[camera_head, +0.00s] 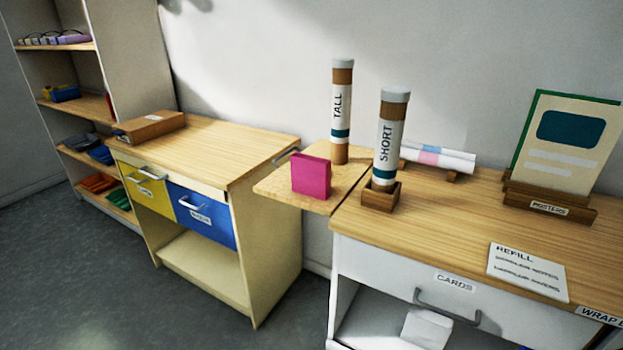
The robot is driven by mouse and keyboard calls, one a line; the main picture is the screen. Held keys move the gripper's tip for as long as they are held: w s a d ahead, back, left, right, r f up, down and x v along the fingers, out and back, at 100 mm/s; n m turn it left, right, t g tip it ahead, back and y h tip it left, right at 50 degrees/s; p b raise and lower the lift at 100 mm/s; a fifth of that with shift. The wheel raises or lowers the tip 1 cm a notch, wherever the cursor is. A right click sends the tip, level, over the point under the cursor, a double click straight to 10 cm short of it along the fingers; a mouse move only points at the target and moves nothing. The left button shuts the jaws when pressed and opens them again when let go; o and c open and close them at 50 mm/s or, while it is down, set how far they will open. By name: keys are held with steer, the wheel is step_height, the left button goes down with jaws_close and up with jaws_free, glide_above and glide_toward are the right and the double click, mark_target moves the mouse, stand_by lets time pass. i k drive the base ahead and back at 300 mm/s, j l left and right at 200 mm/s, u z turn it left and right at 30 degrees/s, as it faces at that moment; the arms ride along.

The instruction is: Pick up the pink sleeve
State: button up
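The pink sleeve (311,176) is a small, flat magenta box shape standing upright on a small wooden side leaf (322,204) between the two desks. It stands in front of and to the left of the tube marked TALL (341,112), apart from the SHORT tube. No part of it looks covered. My gripper is not in this view.
The SHORT tube (388,135) stands in a wooden holder (381,197) on the right desk (450,222). The left desk (215,150) holds a wooden box (149,127). Grey floor (60,270) is open at left.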

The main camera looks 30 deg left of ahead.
mark_target(310, 175)
steer(key=z, duration=0.7)
steer(key=u, duration=1.9)
steer(key=i+j+z, duration=0.3)
steer(key=i+j, duration=0.15)
steer(key=j, duration=0.2)
steer(key=i+j+z, duration=0.3)
steer(key=j, duration=0.4)
steer(key=i, duration=0.1)
